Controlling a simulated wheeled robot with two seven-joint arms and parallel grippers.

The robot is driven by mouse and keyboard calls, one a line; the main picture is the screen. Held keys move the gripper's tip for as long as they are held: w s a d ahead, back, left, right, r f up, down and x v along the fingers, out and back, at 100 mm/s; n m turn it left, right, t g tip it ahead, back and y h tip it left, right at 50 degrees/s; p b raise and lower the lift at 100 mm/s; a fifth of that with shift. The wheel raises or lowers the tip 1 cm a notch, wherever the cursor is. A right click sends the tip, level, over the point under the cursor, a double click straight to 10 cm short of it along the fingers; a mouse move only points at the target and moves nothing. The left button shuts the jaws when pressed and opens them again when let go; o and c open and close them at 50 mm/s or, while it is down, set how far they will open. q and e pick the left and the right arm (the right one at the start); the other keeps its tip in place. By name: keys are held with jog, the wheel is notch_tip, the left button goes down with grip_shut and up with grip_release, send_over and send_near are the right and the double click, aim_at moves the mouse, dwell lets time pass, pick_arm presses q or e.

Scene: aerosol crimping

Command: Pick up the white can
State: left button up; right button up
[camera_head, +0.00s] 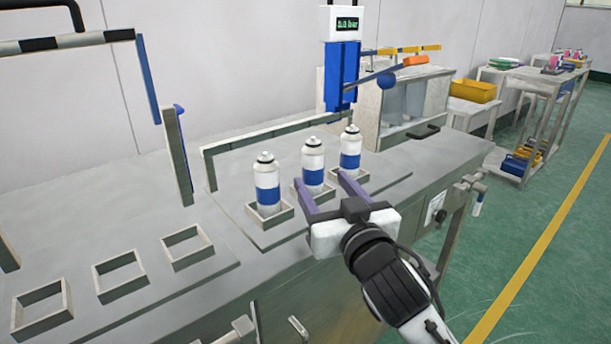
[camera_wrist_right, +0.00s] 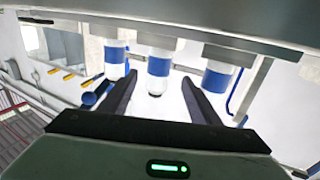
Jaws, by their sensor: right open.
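Three alike white cans with a blue band stand upright in square holders on the bench: the left can (camera_head: 267,184), the middle can (camera_head: 313,163) and the right can (camera_head: 350,150). My right gripper (camera_head: 320,181) is open and empty, pointing at the middle can from the front, one finger towards each side of it. In the right wrist view, which shows the cans upside down, the middle can (camera_wrist_right: 158,68) appears between the open fingers (camera_wrist_right: 160,80). Whether the fingers reach alongside the can is unclear; I see no contact. My left gripper is out of view.
Three empty square holders, one of them nearest (camera_head: 187,246), sit on the bench at the left. A low metal frame (camera_head: 262,136) runs behind the cans. A blue and white machine with a display (camera_head: 342,60) stands behind. The floor (camera_head: 520,230) at the right is clear.

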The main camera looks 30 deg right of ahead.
aim_at(316, 172)
jog(key=shift+x, duration=1.2)
jog(key=x, duration=0.5)
jog(key=shift+d+f, duration=0.1)
jog(key=shift+d, duration=0.1)
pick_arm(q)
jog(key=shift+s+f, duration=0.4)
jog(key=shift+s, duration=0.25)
pick_arm(e)
jog(key=shift+c, duration=0.4)
jog(key=c, duration=1.1)
